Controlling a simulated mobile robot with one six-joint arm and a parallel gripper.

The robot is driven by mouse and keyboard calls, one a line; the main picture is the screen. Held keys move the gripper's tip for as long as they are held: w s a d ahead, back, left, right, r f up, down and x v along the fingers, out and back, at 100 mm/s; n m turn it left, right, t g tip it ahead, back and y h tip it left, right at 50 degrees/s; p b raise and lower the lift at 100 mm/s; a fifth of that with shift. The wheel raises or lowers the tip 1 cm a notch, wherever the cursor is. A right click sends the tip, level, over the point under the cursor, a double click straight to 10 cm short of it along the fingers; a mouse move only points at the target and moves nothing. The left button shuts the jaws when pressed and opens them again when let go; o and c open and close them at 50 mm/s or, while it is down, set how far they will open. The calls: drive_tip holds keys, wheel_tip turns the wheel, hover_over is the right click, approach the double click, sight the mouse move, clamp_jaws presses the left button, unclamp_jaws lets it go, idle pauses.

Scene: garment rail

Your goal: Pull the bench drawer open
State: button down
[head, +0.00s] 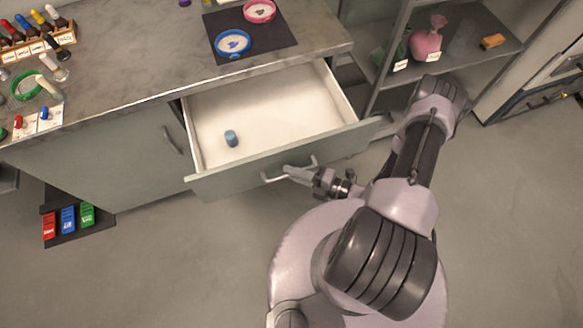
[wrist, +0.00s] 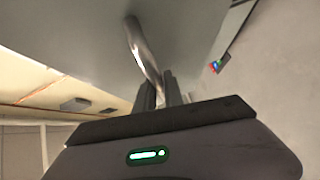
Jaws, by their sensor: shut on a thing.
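The bench drawer (head: 270,112) stands well out from the bench in the head view, its pale inside showing. A small blue cylinder (head: 231,138) is inside it, toward the left front. The drawer's bar handle (head: 270,178) is on the grey front panel (head: 225,182). My gripper (head: 288,171) is shut on the handle, right of the handle's left end. In the wrist view the metal handle (wrist: 143,55) runs down between the two dark fingers of my gripper (wrist: 162,92). The stretch of handle between the fingertips is partly hidden.
The grey bench top (head: 150,75) carries a dark mat (head: 250,35) with blue and pink rings, and a rack of coloured bottles (head: 30,40). A shelf unit (head: 460,60) stands at the right. A floor tray (head: 75,222) holds coloured blocks.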

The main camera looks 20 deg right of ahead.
drive_tip(key=c, duration=1.7)
unclamp_jaws()
drive_tip(key=shift+d, duration=0.1)
drive_tip(key=p+v, duration=0.3)
drive_tip(key=v, duration=1.4)
drive_tip(key=shift+s, duration=0.2)
